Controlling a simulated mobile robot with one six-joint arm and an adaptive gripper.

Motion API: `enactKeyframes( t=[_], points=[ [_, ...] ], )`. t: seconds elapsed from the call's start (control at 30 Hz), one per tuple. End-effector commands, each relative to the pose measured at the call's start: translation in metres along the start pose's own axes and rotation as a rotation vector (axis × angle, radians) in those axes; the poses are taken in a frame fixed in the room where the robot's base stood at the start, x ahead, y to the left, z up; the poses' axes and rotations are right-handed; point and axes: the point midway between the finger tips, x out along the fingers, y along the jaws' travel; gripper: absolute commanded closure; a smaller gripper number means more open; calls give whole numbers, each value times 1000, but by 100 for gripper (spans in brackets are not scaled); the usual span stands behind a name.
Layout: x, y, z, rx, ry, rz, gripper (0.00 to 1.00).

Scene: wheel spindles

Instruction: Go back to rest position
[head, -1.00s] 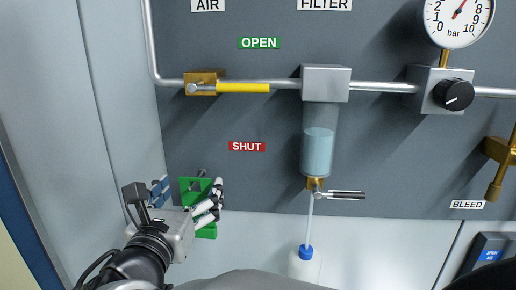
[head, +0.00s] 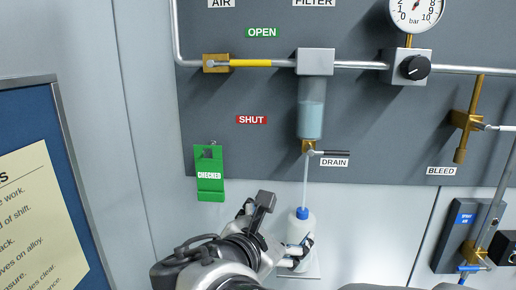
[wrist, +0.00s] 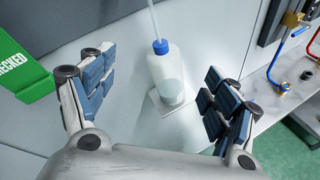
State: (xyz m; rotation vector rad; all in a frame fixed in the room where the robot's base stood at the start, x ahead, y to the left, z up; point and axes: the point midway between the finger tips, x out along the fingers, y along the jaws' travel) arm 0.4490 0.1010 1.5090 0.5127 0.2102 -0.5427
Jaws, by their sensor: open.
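My gripper (head: 274,228) is open and empty, low in the head view, near the white bottle with a blue cap (head: 300,226). In the wrist view the bottle (wrist: 168,78) shows between and beyond my two spread fingers (wrist: 158,92), which look clear of it. The green CHECKED tag (head: 209,184) hangs on a hook on the panel, left of my gripper. Its edge also shows at the left of the wrist view (wrist: 22,72).
The dark panel (head: 400,125) carries a yellow-handled valve (head: 248,63), a filter bowl (head: 311,105), a drain valve (head: 331,153) and a gauge (head: 416,12). A thin tube runs down into the bottle. A blue notice board (head: 30,118) is at left, a spray air unit (head: 462,228) at right.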

Motion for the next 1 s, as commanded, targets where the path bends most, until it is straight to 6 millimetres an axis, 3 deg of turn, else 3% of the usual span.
enactKeyframes(
  t=[0.03, 0.17, 0.3, 0.4, 0.5, 0.7, 1.0],
  points=[
    [12, -36, -7, 96, 24, -75, 19],
    [24, -133, -31, 438, 101, -310, 19],
    [14, -231, -80, 915, 160, -584, 19],
    [-4, -279, -124, 1295, 184, -767, 19],
    [-20, -302, -161, 1635, 196, -907, 19],
    [-38, -309, -200, 2065, 207, -1058, 19],
    [-42, -305, -204, 2154, 213, -1088, 19]
  ],
)
